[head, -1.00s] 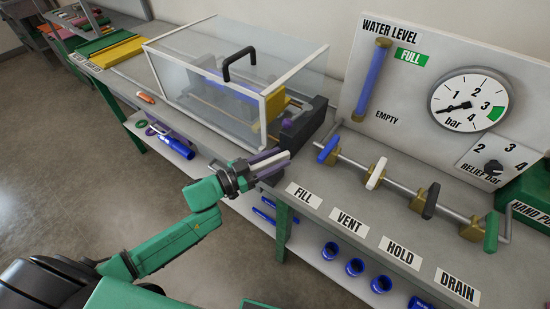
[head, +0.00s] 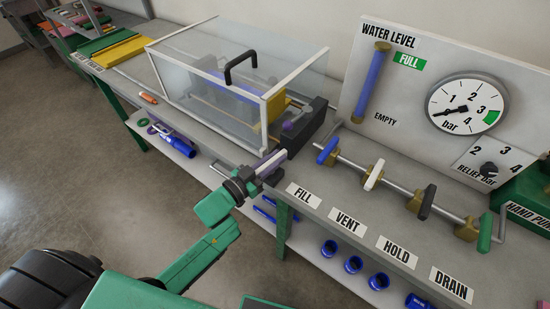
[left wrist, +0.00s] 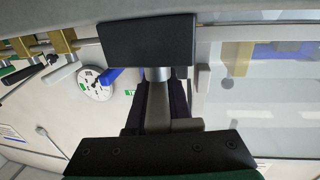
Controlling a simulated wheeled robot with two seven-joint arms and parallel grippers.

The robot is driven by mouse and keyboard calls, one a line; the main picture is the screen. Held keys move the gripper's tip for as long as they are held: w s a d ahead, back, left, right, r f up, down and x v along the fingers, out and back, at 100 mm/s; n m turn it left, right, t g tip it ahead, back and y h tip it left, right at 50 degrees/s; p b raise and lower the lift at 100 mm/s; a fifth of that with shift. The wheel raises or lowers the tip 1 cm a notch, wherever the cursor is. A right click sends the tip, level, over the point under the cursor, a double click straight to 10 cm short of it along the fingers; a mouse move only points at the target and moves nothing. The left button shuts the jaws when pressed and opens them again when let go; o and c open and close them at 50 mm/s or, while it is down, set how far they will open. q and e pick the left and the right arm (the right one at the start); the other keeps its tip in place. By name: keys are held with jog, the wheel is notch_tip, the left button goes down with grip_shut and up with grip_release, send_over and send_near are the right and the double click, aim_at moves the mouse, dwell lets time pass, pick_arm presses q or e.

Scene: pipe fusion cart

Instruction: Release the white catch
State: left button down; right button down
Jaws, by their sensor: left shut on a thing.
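The white catch (head: 270,161) is a pale bar at the near right end of the clear guard box (head: 215,88), beside a dark block (head: 305,125). My left gripper (head: 268,166) has its dark purple fingers shut around it. In the left wrist view the catch (left wrist: 158,108) appears as a grey-white bar between the fingers, below a black block (left wrist: 147,42). The fingers hide part of the catch, so I cannot tell whether it is still engaged. The guard box looks closed. My right gripper is not in view.
A rail of valves with blue (head: 327,151), white (head: 375,175), black and green handles runs to the right of the catch. The gauge panel (head: 465,60) stands behind it. Blue pipe fittings (head: 353,264) lie on the lower shelf. The floor at left is clear.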

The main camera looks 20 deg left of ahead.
pick_arm(q)
jog(key=c, duration=0.8)
grip_release()
jog(key=b+v, duration=0.2)
jog(key=v, duration=1.2)
jog(key=shift+s+a, duration=0.15)
jog(key=shift+s, duration=0.15)
